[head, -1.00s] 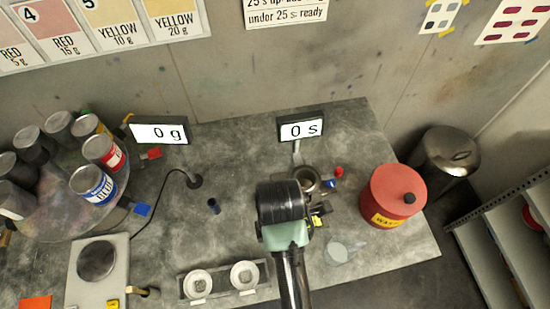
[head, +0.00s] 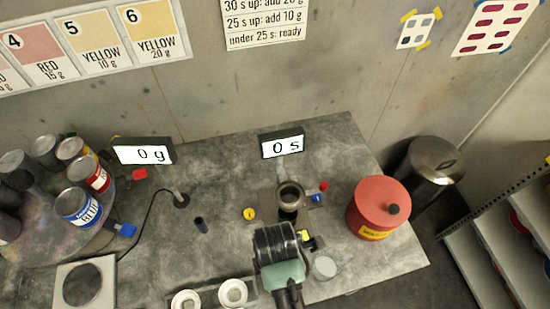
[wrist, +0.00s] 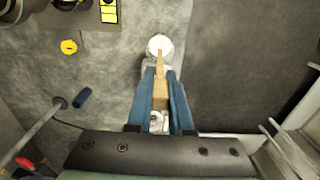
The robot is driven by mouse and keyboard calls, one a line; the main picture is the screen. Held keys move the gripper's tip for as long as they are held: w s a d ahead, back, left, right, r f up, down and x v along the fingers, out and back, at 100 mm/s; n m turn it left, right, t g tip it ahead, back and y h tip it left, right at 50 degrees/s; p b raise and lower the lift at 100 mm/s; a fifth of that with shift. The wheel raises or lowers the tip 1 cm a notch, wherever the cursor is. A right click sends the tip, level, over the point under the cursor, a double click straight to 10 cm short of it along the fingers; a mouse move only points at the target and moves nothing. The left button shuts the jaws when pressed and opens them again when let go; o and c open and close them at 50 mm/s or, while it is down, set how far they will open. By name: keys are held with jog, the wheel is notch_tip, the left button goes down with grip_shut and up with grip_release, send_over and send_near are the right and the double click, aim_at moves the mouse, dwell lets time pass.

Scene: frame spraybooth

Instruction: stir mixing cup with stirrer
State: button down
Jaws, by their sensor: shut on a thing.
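My gripper (wrist: 161,80) has its two blue fingers closed on a wooden stirrer (wrist: 160,97) in the wrist view. The stirrer's thin end points up the picture and overlaps a pale round cup (wrist: 158,43), which looks like the mixing cup. I cannot tell whether the tip is inside it or above it. In the head view this cup seems to be the pale, translucent round thing (head: 325,268) near the front edge, right of my wrist. My fingers and the stirrer are hidden there behind my wrist.
A metal cup (head: 290,194) sits in a stand below the timer display (head: 282,146). A red can (head: 377,212) stands at the right. Two white dishes (head: 232,291) sit in a front rack. A yellow disc (head: 249,214) and dark blue cylinder (head: 201,225) lie mid-table.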

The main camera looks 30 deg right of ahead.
jog(key=shift+f+b, duration=2.25)
jog(key=shift+f, duration=2)
jog(key=shift+d, duration=0.1)
